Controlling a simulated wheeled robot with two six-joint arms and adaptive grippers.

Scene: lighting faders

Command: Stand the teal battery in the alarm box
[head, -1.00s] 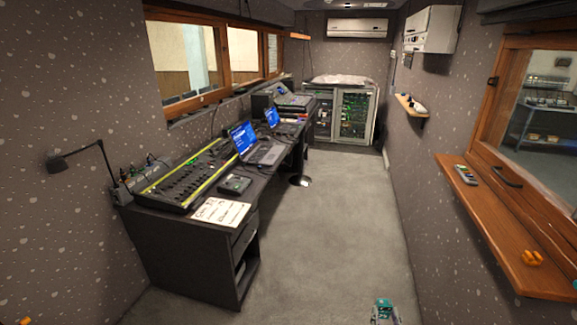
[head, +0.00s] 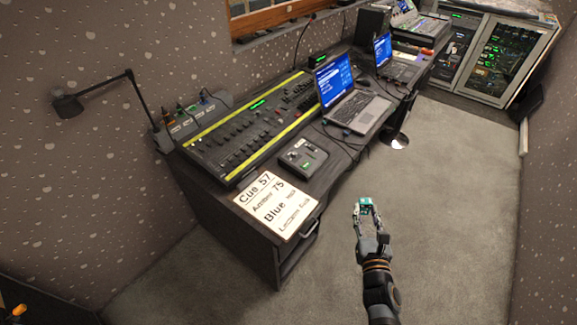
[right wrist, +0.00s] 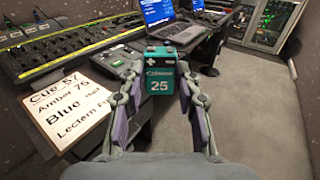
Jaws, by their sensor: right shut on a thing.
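The teal battery (head: 365,202), a block marked 25 on its front in the right wrist view (right wrist: 160,84), is between the fingers of my right gripper (head: 368,212). The right gripper is shut on it and holds it upright above the floor, off the right side of the desk front. A small dark box (head: 303,158) lies on the desk between the fader console and the desk edge. It may be the alarm box, but I cannot tell for sure; its details are too small to read. The battery is apart from it.
A fader console (head: 245,125) with yellow edges, an open laptop (head: 352,108) and a cue sheet (head: 277,204) crowd the desk. A black lamp (head: 75,103) reaches out at left. The carpet (head: 450,190) right of the desk is clear.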

